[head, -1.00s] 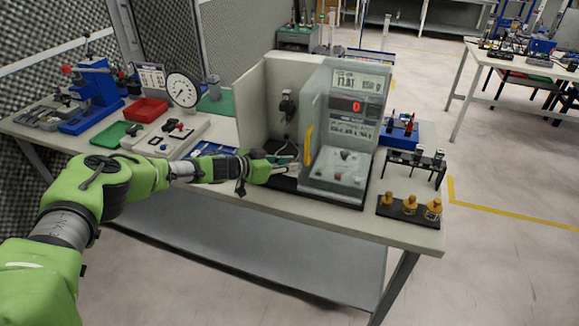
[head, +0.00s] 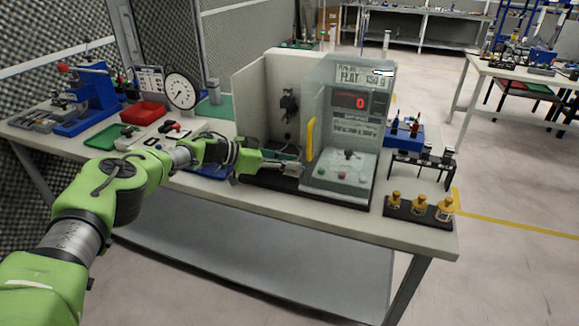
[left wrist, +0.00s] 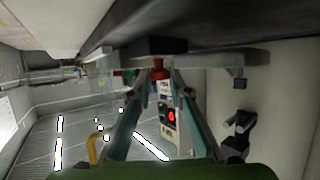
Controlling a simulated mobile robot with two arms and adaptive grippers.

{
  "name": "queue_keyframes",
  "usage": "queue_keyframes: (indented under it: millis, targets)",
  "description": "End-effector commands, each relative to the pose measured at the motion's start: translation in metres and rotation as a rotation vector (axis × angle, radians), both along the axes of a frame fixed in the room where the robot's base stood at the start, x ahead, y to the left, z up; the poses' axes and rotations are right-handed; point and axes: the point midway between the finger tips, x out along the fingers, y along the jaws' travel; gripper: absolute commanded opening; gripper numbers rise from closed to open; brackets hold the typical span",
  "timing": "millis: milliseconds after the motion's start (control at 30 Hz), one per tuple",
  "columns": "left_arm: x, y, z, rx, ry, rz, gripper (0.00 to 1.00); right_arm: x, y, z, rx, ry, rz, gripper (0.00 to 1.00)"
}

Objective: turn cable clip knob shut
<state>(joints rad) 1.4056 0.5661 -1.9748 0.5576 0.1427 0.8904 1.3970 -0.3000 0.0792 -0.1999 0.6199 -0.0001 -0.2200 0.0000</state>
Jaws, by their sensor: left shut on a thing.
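My left gripper (head: 293,168) reaches low into the open bay of the tester, just above its black base (head: 262,181). In the left wrist view the two fingers of the gripper (left wrist: 156,76) close in on a small red knob (left wrist: 157,68). The knob sits at a black block (left wrist: 154,46) fixed to the dark base, and the fingertips are shut on it from both sides. In the head view the knob is hidden by the gripper. My right gripper is not in view.
A black fixture (head: 289,104) is on the back wall. A yellow handle (head: 310,138) stands just right of the gripper, beside a display (head: 350,101) reading 0. Gold-topped bottles (head: 419,207) stand at the table's right.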

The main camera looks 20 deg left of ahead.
Motion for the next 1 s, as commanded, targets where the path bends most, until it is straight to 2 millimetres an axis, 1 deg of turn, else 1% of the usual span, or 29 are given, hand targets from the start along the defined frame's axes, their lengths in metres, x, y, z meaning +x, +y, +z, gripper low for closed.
queue_keyframes:
  millis: [367,400,767,867,1000]
  targets:
    - [0.001,0.000,0.002,-0.001,-0.002,0.000,0.00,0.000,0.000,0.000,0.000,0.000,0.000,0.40]
    - [0.001,0.000,0.002,-0.001,-0.002,0.000,0.26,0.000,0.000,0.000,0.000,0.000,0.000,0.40]
    - [0.000,0.001,0.001,0.000,-0.001,0.000,0.26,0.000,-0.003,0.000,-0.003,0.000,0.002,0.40]
    - [-0.003,0.006,0.003,0.001,-0.001,0.000,0.26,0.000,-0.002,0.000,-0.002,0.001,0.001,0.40]
    - [-0.012,0.019,0.010,-0.001,-0.002,0.002,0.26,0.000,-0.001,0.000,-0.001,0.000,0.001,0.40]
